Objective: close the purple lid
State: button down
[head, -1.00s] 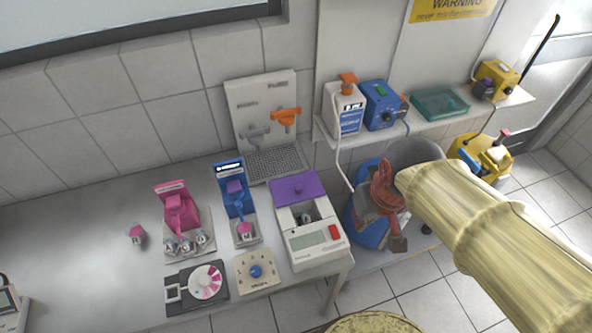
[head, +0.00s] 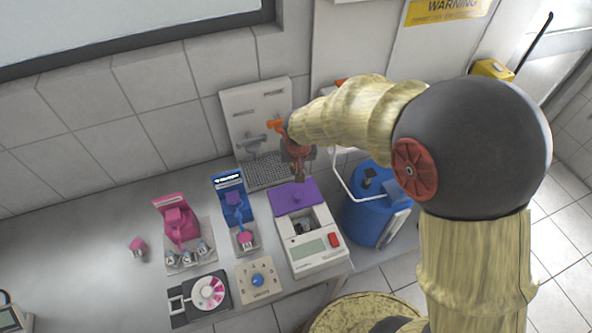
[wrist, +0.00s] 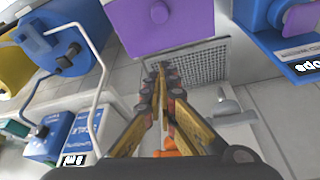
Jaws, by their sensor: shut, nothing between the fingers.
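The purple lid (head: 298,194), with a small round knob, is at the back of a white device (head: 312,247). The lid is open, and the device's cavity in front of it is uncovered. It also shows at the top of the wrist view (wrist: 150,24). My gripper (head: 300,178) is just behind and above the lid's back edge in the head view. In the wrist view, its fingertips (wrist: 160,68) are together and empty, below the lid in the picture. I cannot tell whether they touch the lid.
A grey drain rack with a backboard (head: 255,120) stands behind the lid near my gripper. Blue (head: 233,205) and pink (head: 176,222) holders stand to the left.

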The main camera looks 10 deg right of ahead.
send_over(297, 187)
jog(key=w, duration=0.2)
notch_tip(297, 187, down, 7)
jog(key=shift+b, duration=0.4)
jog(key=shift+f, duration=0.35)
jog(key=shift+s+a+r, duration=0.1)
jog(key=shift+s, duration=1.8)
jog(key=s+b, duration=0.1)
jog(key=s, duration=0.1)
jog(key=s+d+b, duration=0.1)
jog(key=s, duration=0.5)
jog(key=shift+s+d+b, duration=0.15)
jog(key=shift+d+b, duration=0.15)
jog(key=shift+b, duration=0.1)
jog(key=shift+s+d, duration=0.1)
jog(key=shift+s, duration=0.15)
